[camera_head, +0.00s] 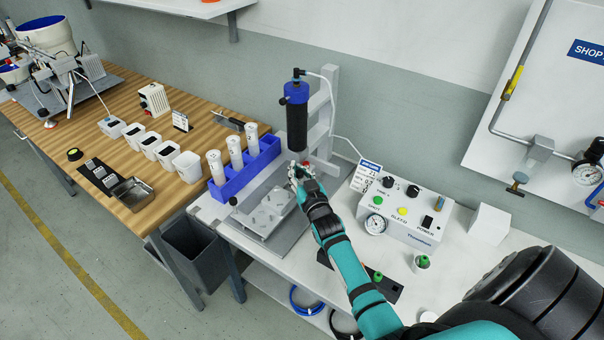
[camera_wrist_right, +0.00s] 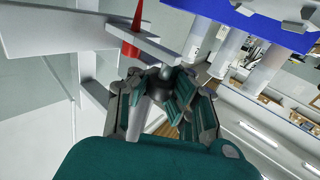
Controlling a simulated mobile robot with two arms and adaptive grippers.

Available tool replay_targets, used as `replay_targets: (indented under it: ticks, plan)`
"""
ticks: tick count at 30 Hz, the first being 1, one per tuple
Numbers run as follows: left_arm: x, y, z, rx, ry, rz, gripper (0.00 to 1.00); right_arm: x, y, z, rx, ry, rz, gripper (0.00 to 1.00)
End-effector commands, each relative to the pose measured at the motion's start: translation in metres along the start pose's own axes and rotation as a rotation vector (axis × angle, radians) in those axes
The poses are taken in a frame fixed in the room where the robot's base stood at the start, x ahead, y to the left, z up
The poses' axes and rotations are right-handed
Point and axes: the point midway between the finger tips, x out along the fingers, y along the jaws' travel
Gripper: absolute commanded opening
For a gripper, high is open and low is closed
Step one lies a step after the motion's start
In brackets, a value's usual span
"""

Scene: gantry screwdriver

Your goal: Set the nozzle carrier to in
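The gantry holds a dark dispensing barrel (camera_head: 296,116) with a blue cap, upright in front of a grey post (camera_head: 323,115). A red nozzle tip (camera_wrist_right: 132,38) points past a grey bracket in the right wrist view. My right gripper (camera_head: 301,174) is just below the barrel, over the back of the grey fixture plate (camera_head: 268,212). In the right wrist view its fingers (camera_wrist_right: 158,82) lie on either side of a grey rounded knob (camera_wrist_right: 161,71). I cannot tell whether they grip it. The gripper hides much of the nozzle carrier in the head view. My left gripper is not in view.
A blue rack (camera_head: 244,167) with white cartridges stands left of the fixture. A control box (camera_head: 405,212) with buttons and a gauge stands to the right. Several white cups (camera_head: 187,167) are on the wooden bench.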

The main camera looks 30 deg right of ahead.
Motion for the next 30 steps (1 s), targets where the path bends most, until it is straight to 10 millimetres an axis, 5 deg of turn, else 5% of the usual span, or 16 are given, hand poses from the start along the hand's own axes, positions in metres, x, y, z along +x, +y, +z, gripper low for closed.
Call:
replay_targets:
  ticks: [4,14,23,30]
  plan:
    - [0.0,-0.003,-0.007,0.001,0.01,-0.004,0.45,-0.004,-0.007,0.009,0.003,-0.018,-0.009,0.0]
    - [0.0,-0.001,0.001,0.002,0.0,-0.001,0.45,-0.003,-0.006,0.008,0.002,-0.016,-0.008,0.45]
    - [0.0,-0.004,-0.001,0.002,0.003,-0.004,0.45,-0.005,-0.003,0.006,0.0,-0.013,-0.005,0.45]
    - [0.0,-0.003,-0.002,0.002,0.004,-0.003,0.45,-0.041,-0.004,0.007,0.0,-0.015,-0.006,0.45]
